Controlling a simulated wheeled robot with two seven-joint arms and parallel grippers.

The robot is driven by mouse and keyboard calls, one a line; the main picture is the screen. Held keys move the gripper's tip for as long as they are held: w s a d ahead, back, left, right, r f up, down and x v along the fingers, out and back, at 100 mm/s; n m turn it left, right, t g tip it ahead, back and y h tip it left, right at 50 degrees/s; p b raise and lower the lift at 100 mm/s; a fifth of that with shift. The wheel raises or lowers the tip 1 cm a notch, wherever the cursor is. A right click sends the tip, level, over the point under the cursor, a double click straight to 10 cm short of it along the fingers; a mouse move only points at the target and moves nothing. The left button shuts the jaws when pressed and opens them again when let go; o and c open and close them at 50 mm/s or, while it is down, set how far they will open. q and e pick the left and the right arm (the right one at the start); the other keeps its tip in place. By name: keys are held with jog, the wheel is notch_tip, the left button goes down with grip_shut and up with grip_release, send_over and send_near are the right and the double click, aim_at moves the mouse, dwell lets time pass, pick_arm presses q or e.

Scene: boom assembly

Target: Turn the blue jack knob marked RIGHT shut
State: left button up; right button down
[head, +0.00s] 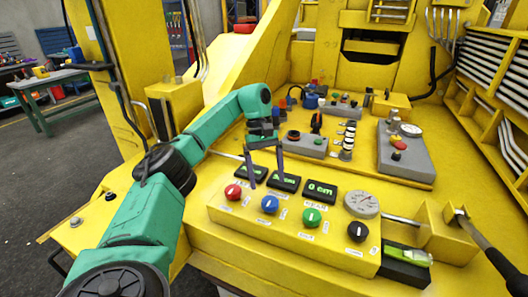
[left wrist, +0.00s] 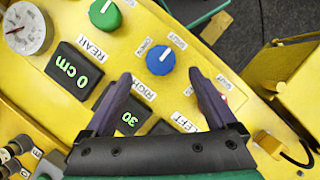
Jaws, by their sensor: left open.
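The blue knob (head: 270,204) stands on the sloped face of the yellow control box, between the red knob (head: 233,191) and the green knob (head: 312,217). In the left wrist view the blue knob (left wrist: 160,59) carries a white pointer mark tilted up and right. The RIGHT label lies below it, by a display (left wrist: 128,118) that seems to read 30 and is partly hidden. My left gripper (head: 267,183) is open and empty. In the left wrist view its fingertips (left wrist: 160,76) lie either side of the knob, apart from it. My right gripper is not in view.
The REAR display (left wrist: 73,70) reads 0 cm. A black knob (head: 357,231) and a round gauge (head: 361,204) stand at the box's right. Behind, grey boxes with small knobs and levers (head: 306,144) crowd the yellow deck. A dark-handled lever (head: 480,240) is at the right.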

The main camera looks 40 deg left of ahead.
pick_arm(q)
jog(key=p+v, duration=0.4)
jog(key=v, duration=0.4)
jog(key=shift+r, duration=0.25)
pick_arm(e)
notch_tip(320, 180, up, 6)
pick_arm(q)
jog(key=shift+a, duration=0.1)
